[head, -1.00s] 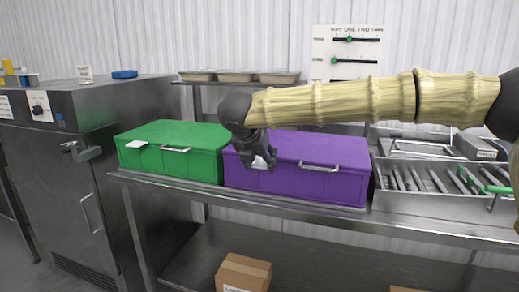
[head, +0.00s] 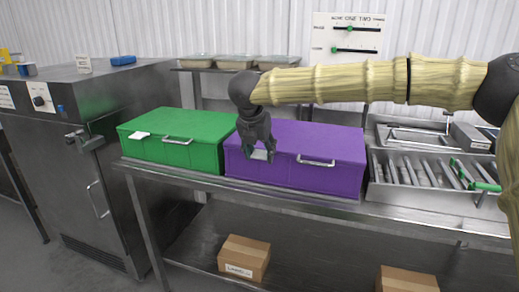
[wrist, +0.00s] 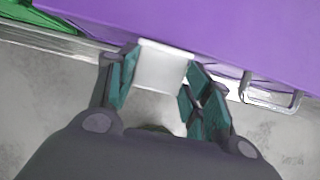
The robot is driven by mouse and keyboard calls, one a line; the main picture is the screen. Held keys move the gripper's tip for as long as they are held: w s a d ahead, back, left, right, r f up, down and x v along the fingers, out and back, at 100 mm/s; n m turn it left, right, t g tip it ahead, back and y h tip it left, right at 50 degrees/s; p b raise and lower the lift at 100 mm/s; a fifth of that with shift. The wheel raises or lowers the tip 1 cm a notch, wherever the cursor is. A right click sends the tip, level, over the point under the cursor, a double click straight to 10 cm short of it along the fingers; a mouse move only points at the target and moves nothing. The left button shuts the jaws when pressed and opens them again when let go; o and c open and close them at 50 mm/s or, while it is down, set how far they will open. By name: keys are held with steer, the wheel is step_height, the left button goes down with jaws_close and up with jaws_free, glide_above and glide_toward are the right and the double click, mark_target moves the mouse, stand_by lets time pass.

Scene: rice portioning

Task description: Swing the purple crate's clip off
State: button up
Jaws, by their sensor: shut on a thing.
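The purple crate (head: 325,145) stands closed on the steel table, with a metal handle (head: 316,161) on its front. Its pale clip (wrist: 163,68) is at the upper front edge, left of the handle. My gripper (head: 260,155) is at the crate's front left and is shut on the clip. In the wrist view, the plate sits between my two dark green finger pads and juts from the crate's edge. In the head view, the fingers partly hide the clip (head: 259,155), so its exact angle is hard to tell.
A green crate (head: 180,125) with its own white clip (head: 139,135) stands close on the left. A steel rack with rods (head: 412,170) is to the right. Cardboard boxes (head: 243,256) sit on the lower shelf. Free space lies before the table.

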steer(key=shift+f, duration=0.15)
steer(key=o, duration=1)
steer(key=v, duration=1.2)
steer(key=shift+w, duration=0.1)
